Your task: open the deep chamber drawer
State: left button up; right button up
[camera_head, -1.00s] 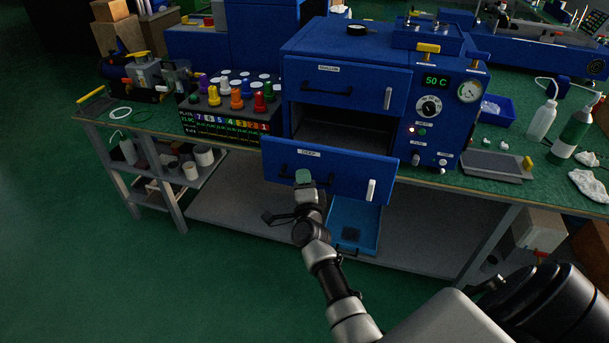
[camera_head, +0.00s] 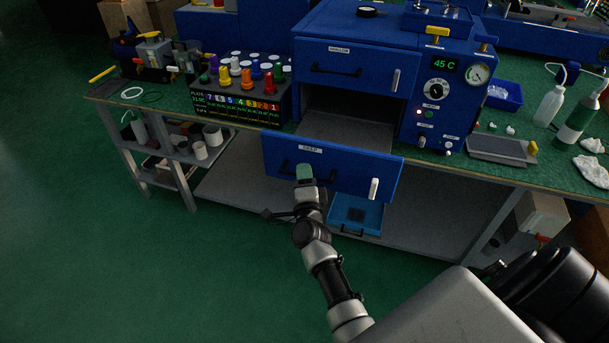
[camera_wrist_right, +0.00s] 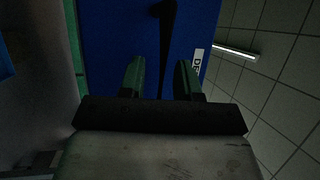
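The deep chamber drawer (camera_head: 350,172) has a blue front with a "DEEP" label, and it stands out from the blue press cabinet, below the shallow drawer (camera_head: 318,56). Its black handle (camera_head: 329,178) is partly hidden by my right gripper (camera_head: 304,172), which is at the drawer front. In the right wrist view, the two green fingers (camera_wrist_right: 160,75) stand apart on either side of the black handle bar (camera_wrist_right: 166,35). Blue drawer face shows in the gaps beside the bar, so the fingers do not look closed on it. My left gripper is not in view.
A light blue tray (camera_head: 355,214) sits below the drawer. The control panel (camera_head: 440,95) reads 45 C. A box with coloured knobs (camera_head: 240,105) stands left of the cabinet; a grey flat plate (camera_head: 500,150) and bottles (camera_head: 548,110) are to the right. The floor in front is free.

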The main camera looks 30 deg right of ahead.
jog(key=shift+o, duration=0.4)
jog(key=p+v, duration=0.1)
jog(key=v, duration=0.9)
jog(key=shift+s+a+f, duration=0.15)
jog(key=shift+s+a, duration=0.05)
jog(key=shift+s, duration=0.15)
